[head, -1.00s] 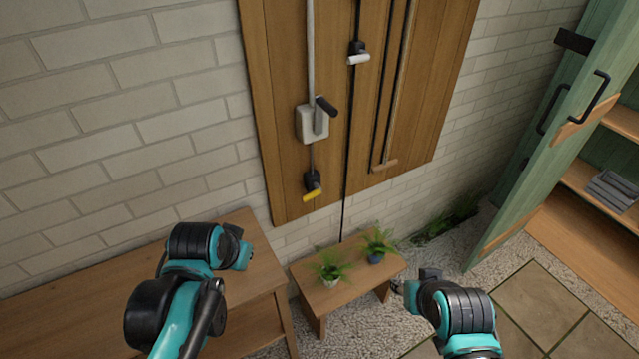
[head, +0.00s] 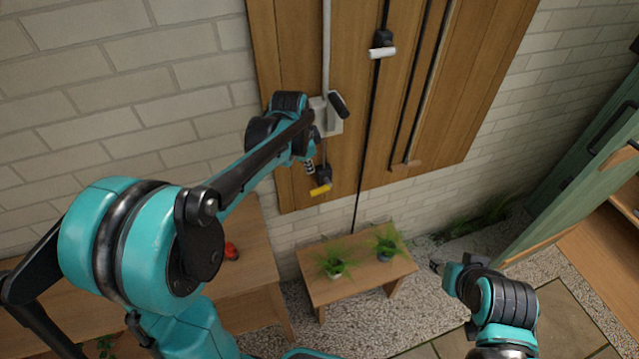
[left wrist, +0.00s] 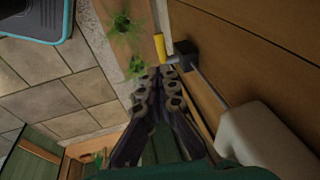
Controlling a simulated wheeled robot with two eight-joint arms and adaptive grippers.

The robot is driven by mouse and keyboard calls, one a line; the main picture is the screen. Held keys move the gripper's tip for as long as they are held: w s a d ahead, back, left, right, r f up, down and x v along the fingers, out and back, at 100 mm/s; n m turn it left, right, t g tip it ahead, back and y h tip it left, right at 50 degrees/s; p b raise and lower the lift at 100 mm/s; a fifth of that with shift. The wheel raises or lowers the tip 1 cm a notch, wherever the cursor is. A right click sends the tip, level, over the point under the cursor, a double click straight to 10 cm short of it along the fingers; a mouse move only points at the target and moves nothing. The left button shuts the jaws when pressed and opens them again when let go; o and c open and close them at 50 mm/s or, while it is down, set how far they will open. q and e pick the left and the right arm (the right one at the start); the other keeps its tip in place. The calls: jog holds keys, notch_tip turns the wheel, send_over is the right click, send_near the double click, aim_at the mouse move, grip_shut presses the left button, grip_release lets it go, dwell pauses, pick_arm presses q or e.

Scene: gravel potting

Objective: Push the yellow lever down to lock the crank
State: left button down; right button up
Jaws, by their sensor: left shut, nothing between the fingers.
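The yellow lever (head: 320,190) sticks out from a black block (head: 324,173) low on the wooden wall panel. In the left wrist view the yellow lever (left wrist: 160,48) lies just beyond the fingertips. The crank's pale box (head: 331,124) with its black handle (head: 339,104) is above, partly hidden by my left arm. My left gripper (head: 310,168) is shut and empty, just up and left of the lever; its fingers (left wrist: 163,75) also show in the left wrist view. Contact cannot be told. My right gripper (head: 438,267) is low at right, away from the panel; its jaws are unclear.
A second black block with a white lever (head: 382,52) is higher on the panel. A small bench (head: 350,285) with two potted plants stands below. A wooden table (head: 240,295) at left holds a red object (head: 231,251). A green cabinet door (head: 575,190) stands at right.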

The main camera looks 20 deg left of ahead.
aim_at(316, 190)
pick_arm(q)
jog(key=b+x, duration=0.4)
jog(key=x, duration=1)
jog(key=shift+b, duration=0.35)
